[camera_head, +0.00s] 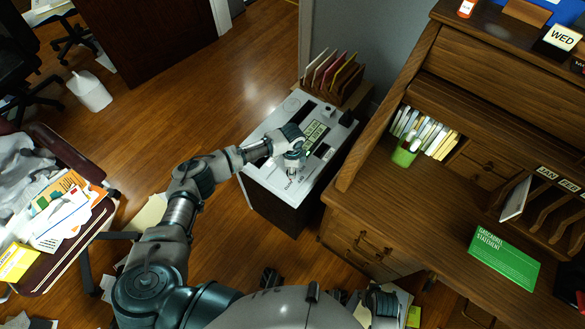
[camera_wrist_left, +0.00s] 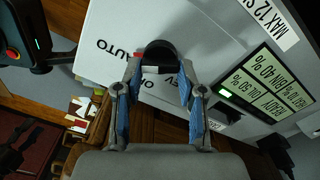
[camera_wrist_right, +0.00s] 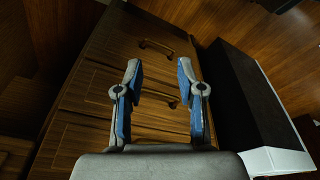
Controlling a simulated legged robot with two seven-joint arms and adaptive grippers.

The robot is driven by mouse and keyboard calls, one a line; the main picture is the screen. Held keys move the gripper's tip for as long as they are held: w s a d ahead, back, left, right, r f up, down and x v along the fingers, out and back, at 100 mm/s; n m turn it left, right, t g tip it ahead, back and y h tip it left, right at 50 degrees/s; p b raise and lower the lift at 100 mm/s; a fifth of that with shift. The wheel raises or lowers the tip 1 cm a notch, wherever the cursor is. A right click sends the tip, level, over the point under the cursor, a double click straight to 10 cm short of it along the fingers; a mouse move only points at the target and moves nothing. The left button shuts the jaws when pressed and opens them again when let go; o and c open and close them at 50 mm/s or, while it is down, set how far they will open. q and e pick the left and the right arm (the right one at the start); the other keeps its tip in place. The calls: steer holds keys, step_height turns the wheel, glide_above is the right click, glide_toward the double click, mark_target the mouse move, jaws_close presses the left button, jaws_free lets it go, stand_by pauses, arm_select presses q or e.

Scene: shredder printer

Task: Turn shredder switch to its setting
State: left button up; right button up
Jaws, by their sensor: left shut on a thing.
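The shredder (camera_head: 262,178) is a white-topped unit with dark sides beside the desk. Its switch is a round black knob (camera_wrist_left: 160,52) with a small pale and red mark at its near edge. AUTO is printed to its left in the left wrist view; other labels near it are partly hidden by the fingers. My left gripper (camera_head: 293,163) reaches down to the shredder top, and its blue-padded fingers (camera_wrist_left: 158,76) are closed around the knob. In the head view the gripper hides the knob. My right gripper (camera_wrist_right: 158,78) is open and empty, facing the desk drawers.
A green-lit display panel (camera_wrist_left: 267,90) is on the shredder top. A wooden rack of folders (camera_head: 332,75) stands behind it. The wooden desk (camera_head: 415,205) is close on the right, with a green box (camera_head: 504,258) on it. Wooden floor (camera_head: 215,100) is open to the left.

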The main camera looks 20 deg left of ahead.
arm_select(q)
steer(key=shift+a, duration=0.4)
steer(key=n+p, duration=0.4)
steer(key=shift+s+r+n+p, duration=0.1)
steer(key=shift+n+p, duration=0.2)
steer(key=n+p, duration=0.1)
steer(key=n, duration=0.1)
steer(key=n+p, duration=0.1)
steer(key=n, duration=0.1)
steer(key=n+p, duration=0.2)
steer(key=shift+s+a+f, duration=0.1)
steer(key=shift+f, duration=0.15)
steer(key=shift+f+n+p, duration=0.15)
steer(key=shift+n+p, duration=0.15)
steer(key=shift+n, duration=0.4)
arm_select(e)
steer(key=s+d+f+g, duration=0.1)
steer(key=s+d+f, duration=0.1)
steer(key=s+f, duration=1.2)
steer(key=shift+f, duration=1.95)
arm_select(q)
steer(key=o, duration=1.2)
steer(key=shift+c, duration=0.2)
steer(key=shift+r, duration=0.25)
arm_select(e)
steer(key=shift+s, duration=0.15)
